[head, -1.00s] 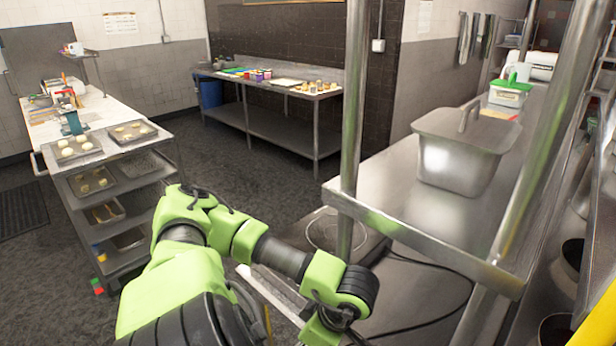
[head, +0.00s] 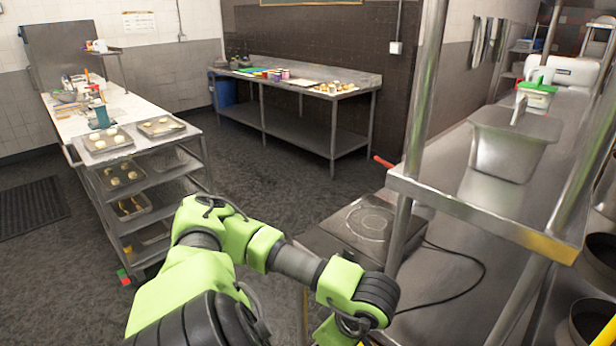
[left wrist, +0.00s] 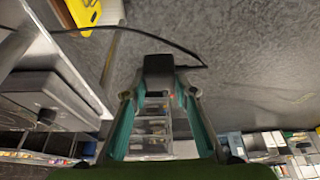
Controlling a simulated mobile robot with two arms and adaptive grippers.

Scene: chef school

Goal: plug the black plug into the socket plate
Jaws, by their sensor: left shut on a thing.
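The black plug (left wrist: 158,72) shows in the left wrist view between the fingertips of my left gripper (left wrist: 158,95), which is shut on it. A black cable (left wrist: 110,29) runs from near the plug toward the left. In the head view my green left arm reaches in over the floor, and its gripper is below the picture's edge. A cable (head: 478,283) also lies on the steel counter beside the hotplate (head: 358,226). A small pale box (head: 396,47) is on the dark tiled wall; I cannot tell whether it is the socket plate. My right gripper is not in view.
A steel shelf (head: 480,205) on posts stands at right, carrying a steel container (head: 512,145). A trolley of trays (head: 120,175) stands at left. A steel table (head: 300,130) stands at the back wall. The dark floor (head: 270,170) between them is open.

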